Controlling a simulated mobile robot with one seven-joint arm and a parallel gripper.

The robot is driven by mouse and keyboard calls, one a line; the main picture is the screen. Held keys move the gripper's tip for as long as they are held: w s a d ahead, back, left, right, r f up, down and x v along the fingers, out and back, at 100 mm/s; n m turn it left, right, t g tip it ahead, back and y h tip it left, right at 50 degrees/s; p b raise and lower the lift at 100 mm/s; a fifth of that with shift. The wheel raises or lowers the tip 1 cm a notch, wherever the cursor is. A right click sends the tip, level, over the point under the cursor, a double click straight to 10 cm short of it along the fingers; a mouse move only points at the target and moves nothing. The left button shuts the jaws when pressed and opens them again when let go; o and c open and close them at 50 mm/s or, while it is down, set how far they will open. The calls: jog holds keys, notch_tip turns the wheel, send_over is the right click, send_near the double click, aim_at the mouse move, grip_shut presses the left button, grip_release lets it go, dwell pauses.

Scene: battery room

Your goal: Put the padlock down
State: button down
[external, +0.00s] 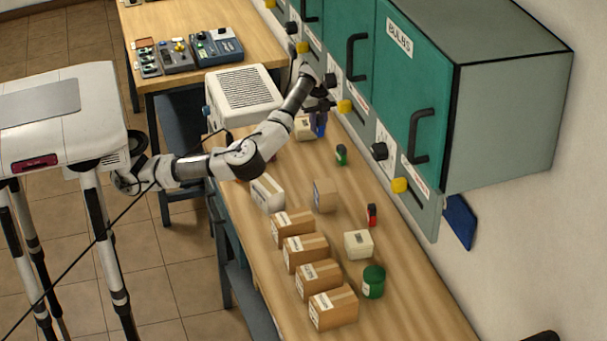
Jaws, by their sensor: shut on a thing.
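My gripper (319,106) is at the far part of the wooden bench, close to the wall cabinets, and points down. It is shut on a small blue thing, which I take to be the padlock (320,124). It shows just below the fingers, near a small cream box (304,129). The fingers and arm partly hide it, and I cannot tell whether it touches the bench (410,290).
A green item (341,155) and a red item (372,215) stand on the bench. Several cardboard boxes (333,308), a cream box (358,244) and a green tub (373,281) are nearer. A white vented unit (243,95) is left of the gripper; green cabinets (400,90) overhang the right.

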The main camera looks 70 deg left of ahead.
notch_tip(320, 180, up, 2)
jog(key=shift+r, duration=0.1)
jog(key=s+a+r+n, duration=0.2)
jog(key=s+n, duration=0.3)
jog(key=n, duration=0.1)
notch_tip(320, 180, up, 5)
jog(key=n+b, duration=0.2)
jog(key=n, duration=0.4)
send_over(266, 185)
notch_tip(266, 185, down, 19)
jog(key=shift+w+r+p, duration=0.1)
jog(key=shift+p, duration=0.7)
jog(key=shift+f+b, duration=0.3)
jog(key=c, duration=1.3)
grip_release()
jog(key=shift+r, duration=0.1)
